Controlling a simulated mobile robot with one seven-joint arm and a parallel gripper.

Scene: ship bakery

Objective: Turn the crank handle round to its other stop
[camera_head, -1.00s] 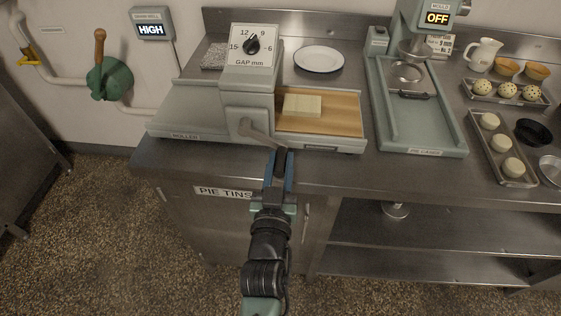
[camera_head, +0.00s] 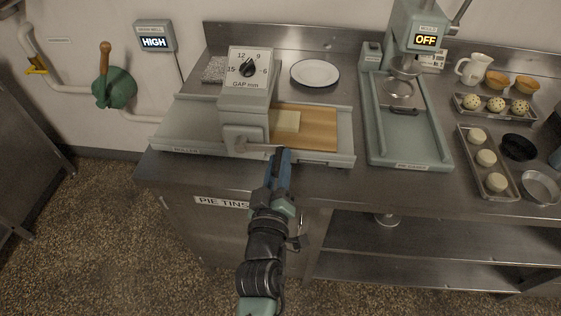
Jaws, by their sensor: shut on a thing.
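The grey dough roller (camera_head: 176,139) stands on the steel counter with a gap dial (camera_head: 249,69) on its upright head. Its crank arm (camera_head: 254,148) points right, nearly level, from the hub at the front of the head. My gripper (camera_head: 278,158) reaches up from below and is shut on the crank handle at the arm's right end. The grip itself is mostly hidden by my fingers. A pale dough block (camera_head: 287,121) lies on a wooden board (camera_head: 317,127) right of the head, its left side at the head's edge.
A white plate (camera_head: 315,73) lies behind the roller. A green pie machine (camera_head: 399,148) stands to the right, with trays of dough pieces (camera_head: 484,168) beyond it. Floor in front of the counter is clear.

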